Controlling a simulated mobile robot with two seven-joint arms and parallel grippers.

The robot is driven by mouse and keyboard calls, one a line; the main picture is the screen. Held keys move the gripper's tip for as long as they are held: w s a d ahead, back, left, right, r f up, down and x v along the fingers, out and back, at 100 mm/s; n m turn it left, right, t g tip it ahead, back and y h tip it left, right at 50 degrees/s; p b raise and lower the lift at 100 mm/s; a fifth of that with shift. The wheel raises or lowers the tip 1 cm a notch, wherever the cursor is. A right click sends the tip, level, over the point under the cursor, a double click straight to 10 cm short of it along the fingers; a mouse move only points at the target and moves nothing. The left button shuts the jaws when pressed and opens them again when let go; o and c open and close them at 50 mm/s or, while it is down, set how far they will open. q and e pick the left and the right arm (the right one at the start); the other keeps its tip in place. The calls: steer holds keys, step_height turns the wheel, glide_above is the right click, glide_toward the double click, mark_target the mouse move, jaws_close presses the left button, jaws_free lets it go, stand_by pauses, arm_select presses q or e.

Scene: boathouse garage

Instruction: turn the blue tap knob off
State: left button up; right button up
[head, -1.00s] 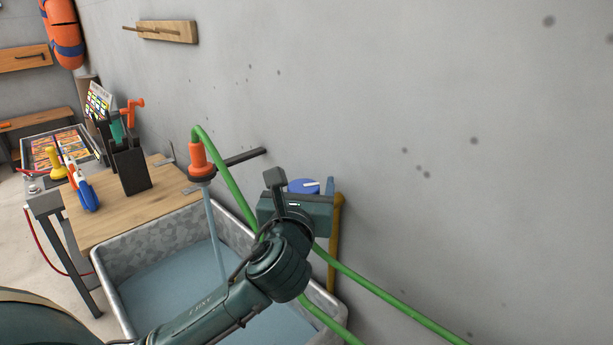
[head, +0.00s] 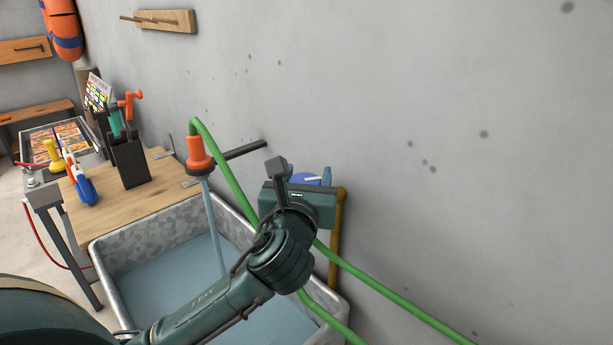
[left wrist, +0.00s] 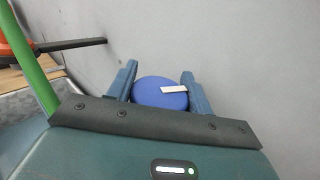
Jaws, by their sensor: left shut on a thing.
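The blue tap knob (head: 306,180) is on the wall, partly hidden behind my left gripper in the head view. In the left wrist view the round knob (left wrist: 158,93) has a white pointer mark on its face, running toward the right. My left gripper (left wrist: 160,88) has one finger on each side of the knob and is shut on it. It also shows in the head view (head: 308,178). A stream of water (head: 213,230) runs from the orange nozzle (head: 198,153) into the basin. My right gripper is out of view.
The metal basin (head: 165,238) stands below the nozzle, against the wall. A green hose (head: 226,170) passes behind my left arm. A yellow-brown pipe (head: 335,262) runs down below the knob. A wooden bench (head: 128,210) with tools is at the left. The wall at the right is bare.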

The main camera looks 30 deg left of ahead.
arm_select(q)
steer(key=shift+c, duration=0.6)
